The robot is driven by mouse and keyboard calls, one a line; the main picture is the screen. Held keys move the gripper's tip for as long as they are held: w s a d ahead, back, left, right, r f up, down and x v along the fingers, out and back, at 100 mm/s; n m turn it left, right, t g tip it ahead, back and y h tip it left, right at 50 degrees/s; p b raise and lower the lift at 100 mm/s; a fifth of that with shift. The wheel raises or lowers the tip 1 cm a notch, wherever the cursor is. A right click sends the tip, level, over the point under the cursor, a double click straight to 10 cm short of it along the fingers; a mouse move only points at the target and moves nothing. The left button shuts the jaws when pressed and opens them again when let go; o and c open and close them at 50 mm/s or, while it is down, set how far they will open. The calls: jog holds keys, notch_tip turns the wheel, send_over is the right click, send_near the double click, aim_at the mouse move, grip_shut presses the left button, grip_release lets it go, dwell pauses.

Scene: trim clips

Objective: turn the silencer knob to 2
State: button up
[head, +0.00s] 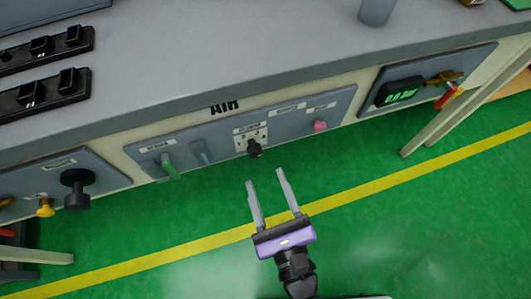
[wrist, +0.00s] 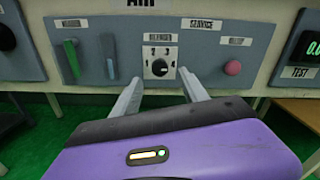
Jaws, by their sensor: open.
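The silencer knob (head: 255,148) is a small black knob on a pale dial plate in the middle of the grey AIR panel (head: 222,140). In the wrist view the knob (wrist: 160,68) sits under a label that seems to read SILENCER, with small marks around it. My gripper (head: 266,176) is open and empty, in front of and a little below the knob. In the wrist view its two fingers (wrist: 162,85) reach toward the panel, one on each side of the knob, apart from it.
A green lever (head: 168,167) and a blue-grey lever (head: 201,152) are left of the knob; a pink button (head: 320,126) is to the right. A large black knob (head: 77,190) and a yellow knob (head: 45,208) stand further left. Green floor is open below.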

aim_at(256, 155)
jog(key=p+x, duration=0.1)
jog(key=x, duration=0.6)
jog(key=shift+w+a+p, duration=0.1)
jog(key=shift+a+p, duration=0.05)
jog(key=shift+p, duration=0.25)
jog(key=shift+c, duration=0.4)
grip_shut()
